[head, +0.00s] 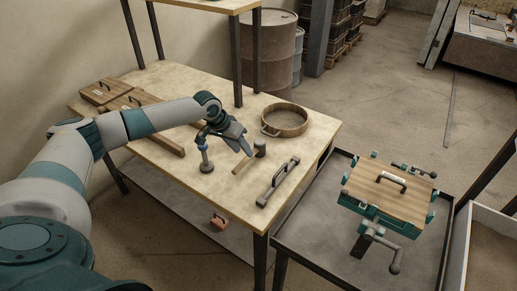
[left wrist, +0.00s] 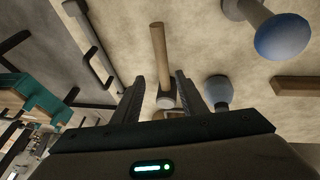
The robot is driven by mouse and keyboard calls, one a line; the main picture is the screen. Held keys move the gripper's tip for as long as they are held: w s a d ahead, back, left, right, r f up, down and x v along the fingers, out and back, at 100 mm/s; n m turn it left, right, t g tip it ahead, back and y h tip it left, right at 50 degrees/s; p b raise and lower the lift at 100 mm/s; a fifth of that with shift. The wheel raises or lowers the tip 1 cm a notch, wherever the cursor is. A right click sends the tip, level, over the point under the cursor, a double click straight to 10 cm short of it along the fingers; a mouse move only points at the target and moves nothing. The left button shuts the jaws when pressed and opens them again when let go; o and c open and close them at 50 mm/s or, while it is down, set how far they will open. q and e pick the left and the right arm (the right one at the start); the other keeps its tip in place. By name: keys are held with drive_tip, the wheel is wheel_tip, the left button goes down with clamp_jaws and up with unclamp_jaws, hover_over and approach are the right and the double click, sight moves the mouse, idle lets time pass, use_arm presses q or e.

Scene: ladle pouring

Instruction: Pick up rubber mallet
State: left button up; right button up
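The rubber mallet (head: 260,148) lies on the wooden table, with a dark grey head and a light wooden handle pointing toward the table's near edge. My left gripper (head: 242,141) is just to the left of its head in the head view. In the left wrist view, the mallet's wooden handle (left wrist: 158,52) runs up from between the two spread fingers. Its head lies between the fingers and is partly hidden. The left gripper (left wrist: 160,88) is open, with a finger on each side. Contact with the mallet is not visible. My right gripper is not in view.
An upright blue-collared tool (head: 206,160) stands close left of the gripper. A long grey handle on a bar (head: 278,182) lies near the table's front edge. A round wooden-rimmed pan (head: 285,119) sits behind the mallet. A cart with a wooden-topped box (head: 383,190) stands to the right.

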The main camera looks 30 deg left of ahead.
sight(246, 158)
use_arm(q)
drive_tip(key=shift+w+f+p, duration=0.1)
drive_tip(key=shift+f+p, duration=0.35)
drive_tip(key=shift+p, duration=0.05)
drive_tip(key=x, duration=0.1)
drive_tip(key=p+x, duration=0.1)
drive_tip(key=x, duration=0.1)
drive_tip(key=shift+a+f, duration=0.1)
drive_tip(key=shift+a, duration=0.1)
drive_tip(key=shift+d+f, duration=0.1)
drive_tip(key=shift+f, duration=0.5)
drive_tip(key=shift+c, duration=0.6)
clamp_jaws()
drive_tip(key=shift+w, duration=0.1)
